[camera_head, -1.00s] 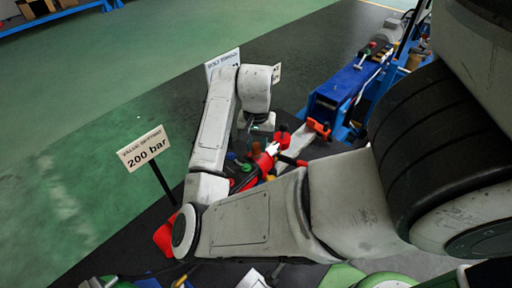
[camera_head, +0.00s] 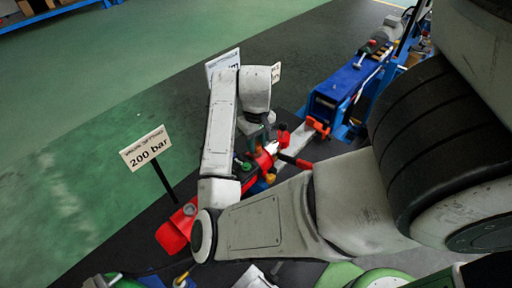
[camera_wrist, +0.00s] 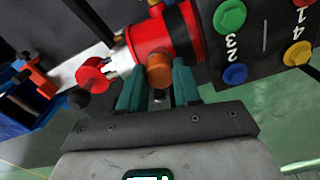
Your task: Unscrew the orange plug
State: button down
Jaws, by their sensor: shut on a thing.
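The orange plug (camera_wrist: 160,72) sits on the side of a red cylinder (camera_wrist: 168,36) in the wrist view. My gripper (camera_wrist: 158,88) has its two teal fingers on either side of the plug and is shut on it. The plug's lower part is hidden between the fingers. In the head view my gripper (camera_head: 258,133) is small and partly covered by my wrist, at the far end of the red unit. I cannot make out the plug there.
A dark panel with numbered buttons, including a green one (camera_wrist: 229,17) and a blue one (camera_wrist: 234,74), lies close right of the gripper. A red knob (camera_wrist: 92,74) is at left. A "200 bar" sign (camera_head: 146,149) and blue stand (camera_head: 345,88) flank the arm.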

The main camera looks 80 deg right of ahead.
jog(key=shift+n, duration=0.5)
jog(key=n, duration=0.4)
jog(key=shift+r+n, duration=0.1)
jog(key=shift+n, duration=0.3)
jog(key=shift+n, duration=0.3)
jog(key=n, duration=0.4)
jog(key=shift+n, duration=0.4)
